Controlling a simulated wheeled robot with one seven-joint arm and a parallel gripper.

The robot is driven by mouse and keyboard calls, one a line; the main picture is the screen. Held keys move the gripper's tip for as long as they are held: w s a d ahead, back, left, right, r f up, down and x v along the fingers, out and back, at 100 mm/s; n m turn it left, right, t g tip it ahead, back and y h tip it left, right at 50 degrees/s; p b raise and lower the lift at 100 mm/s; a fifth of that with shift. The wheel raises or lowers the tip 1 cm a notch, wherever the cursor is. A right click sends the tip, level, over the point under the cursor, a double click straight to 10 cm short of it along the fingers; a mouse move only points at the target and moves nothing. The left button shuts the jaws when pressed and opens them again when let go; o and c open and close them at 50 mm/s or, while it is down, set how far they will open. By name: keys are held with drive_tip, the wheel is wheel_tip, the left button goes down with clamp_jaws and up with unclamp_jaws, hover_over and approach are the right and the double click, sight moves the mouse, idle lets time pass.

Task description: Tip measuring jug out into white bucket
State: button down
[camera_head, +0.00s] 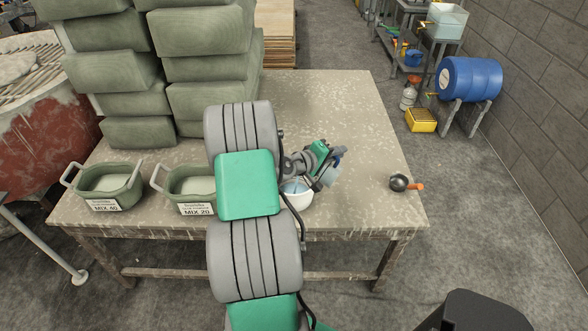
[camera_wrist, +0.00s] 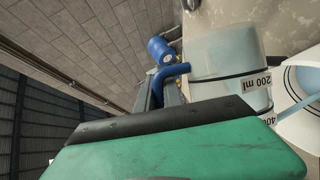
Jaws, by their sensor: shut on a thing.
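The measuring jug (camera_head: 333,173) is clear and pale, with 200 ml and 400 marks in the wrist view (camera_wrist: 228,62). My gripper (camera_head: 318,181) is shut on its blue handle (camera_wrist: 173,72). The jug is held tilted, off the table, just right of and above the white bucket (camera_head: 299,200). The bucket stands upright on the table, partly hidden by my arm, with pale blue inside. In the wrist view the bucket (camera_wrist: 302,122) is cut off at the right edge. A pale blue strip shows over its opening there; I cannot tell if it is pouring liquid.
Two green tubs, MIX 40 (camera_head: 107,187) and MIX 20 (camera_head: 186,186), stand on the table left of my arm. Tall grey-green stacks (camera_head: 205,75) fill the back left. A dark ladle-like tool with an orange handle (camera_head: 414,186) lies at the right. The table (camera_head: 335,110) is clear at the back right.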

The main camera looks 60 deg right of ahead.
drive_tip(key=shift+w+d+r+n+g, duration=0.1)
drive_tip(key=shift+w+r+n+g, duration=0.3)
drive_tip(key=shift+w, duration=0.35)
drive_tip(key=shift+w+d+r+n+g, duration=0.1)
drive_tip(key=shift+w+r+n, duration=0.1)
drive_tip(key=shift+w+r, duration=0.4)
drive_tip(key=shift+w+r+n+h, duration=0.3)
drive_tip(key=shift+w+n, duration=0.1)
drive_tip(key=shift+w, duration=0.45)
